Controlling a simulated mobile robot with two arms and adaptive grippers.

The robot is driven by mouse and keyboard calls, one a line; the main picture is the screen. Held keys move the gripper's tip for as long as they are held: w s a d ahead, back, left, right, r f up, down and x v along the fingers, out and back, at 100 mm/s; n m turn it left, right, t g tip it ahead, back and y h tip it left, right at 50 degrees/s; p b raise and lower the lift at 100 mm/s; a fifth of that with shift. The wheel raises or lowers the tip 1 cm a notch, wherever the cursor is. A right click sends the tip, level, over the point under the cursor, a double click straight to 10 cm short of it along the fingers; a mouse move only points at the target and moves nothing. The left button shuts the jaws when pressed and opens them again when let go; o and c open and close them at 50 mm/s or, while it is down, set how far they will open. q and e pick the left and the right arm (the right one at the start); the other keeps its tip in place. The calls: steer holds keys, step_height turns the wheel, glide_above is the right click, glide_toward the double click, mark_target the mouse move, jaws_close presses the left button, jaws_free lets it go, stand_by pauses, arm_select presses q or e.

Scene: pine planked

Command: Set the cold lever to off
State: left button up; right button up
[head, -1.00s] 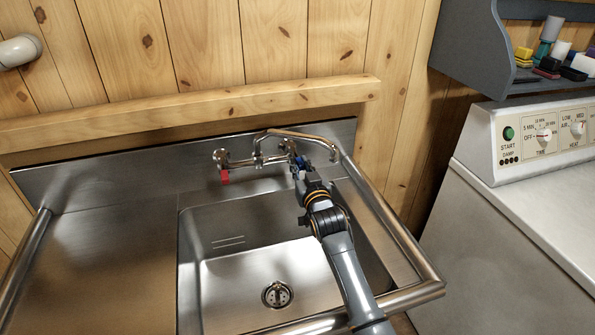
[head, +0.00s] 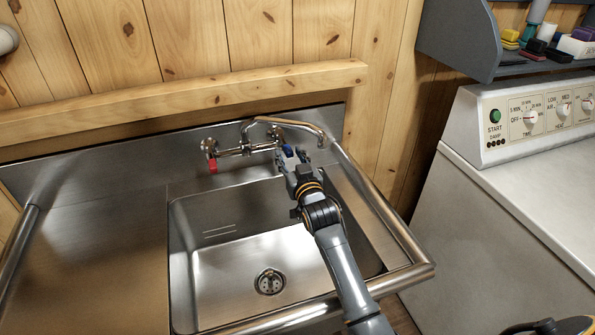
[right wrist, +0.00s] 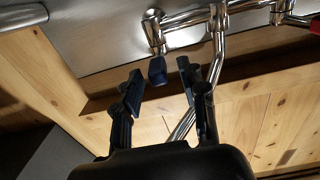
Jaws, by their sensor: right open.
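The cold lever is the blue-ended handle (head: 287,150) at the right end of the wall tap above the sink. In the right wrist view its blue end (right wrist: 157,70) shows between my fingertips, with gaps on both sides. It seems to lie a little beyond them. My right gripper (head: 290,164) is open and empty, just in front of the lever, and partly hides it in the head view. The open fingers also show in the right wrist view (right wrist: 160,78). My left gripper is not in view.
The red lever (head: 213,166) hangs at the tap's left end. The curved spout (head: 290,124) arches over the right side, near my gripper. The steel sink basin (head: 235,265) is empty. A white machine with dials (head: 530,125) stands at the right, below a grey shelf (head: 460,35).

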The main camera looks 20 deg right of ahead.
steer(key=s+a, duration=0.1)
steer(key=s, duration=0.9)
